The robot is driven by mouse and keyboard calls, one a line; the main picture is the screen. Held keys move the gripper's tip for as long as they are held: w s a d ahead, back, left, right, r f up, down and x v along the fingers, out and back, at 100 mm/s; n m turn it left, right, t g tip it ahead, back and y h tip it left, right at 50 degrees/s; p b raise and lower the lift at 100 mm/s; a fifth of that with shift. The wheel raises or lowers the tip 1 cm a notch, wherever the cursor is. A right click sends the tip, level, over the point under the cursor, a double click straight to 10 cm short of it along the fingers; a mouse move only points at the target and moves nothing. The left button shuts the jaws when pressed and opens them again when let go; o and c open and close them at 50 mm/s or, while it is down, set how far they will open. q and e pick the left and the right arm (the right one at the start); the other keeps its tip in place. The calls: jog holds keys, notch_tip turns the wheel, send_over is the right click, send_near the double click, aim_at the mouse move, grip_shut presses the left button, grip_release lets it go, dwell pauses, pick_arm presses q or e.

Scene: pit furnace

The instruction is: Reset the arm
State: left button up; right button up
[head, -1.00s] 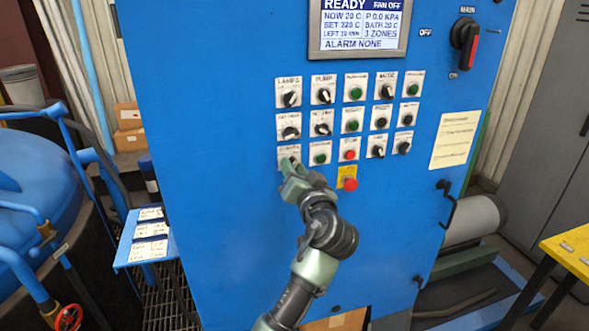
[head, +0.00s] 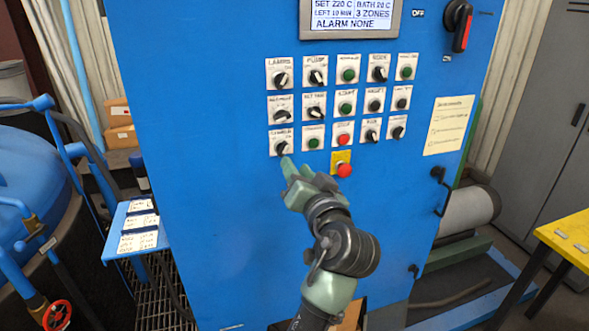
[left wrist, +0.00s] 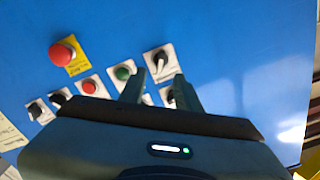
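My left arm reaches up in front of the blue control cabinet (head: 225,215). Its gripper (head: 296,167) is just below the bottom-left rotary switch (head: 281,145) in the head view, left of the red emergency button (head: 344,170) on its yellow plate. In the left wrist view the two fingers (left wrist: 158,92) stand apart, with no object seen held between them. A black rotary switch (left wrist: 159,62) and a green button (left wrist: 123,72) show beyond the fingers. The red emergency button also shows in the left wrist view (left wrist: 62,54). My right gripper is not in view.
The display (head: 350,15) is above the switches, and a main switch (head: 458,25) is at upper right. A blue lidded vessel (head: 35,185) and a small label shelf (head: 138,240) stand left. A yellow table (head: 570,240) is at right. Bare cabinet face lies below the switches.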

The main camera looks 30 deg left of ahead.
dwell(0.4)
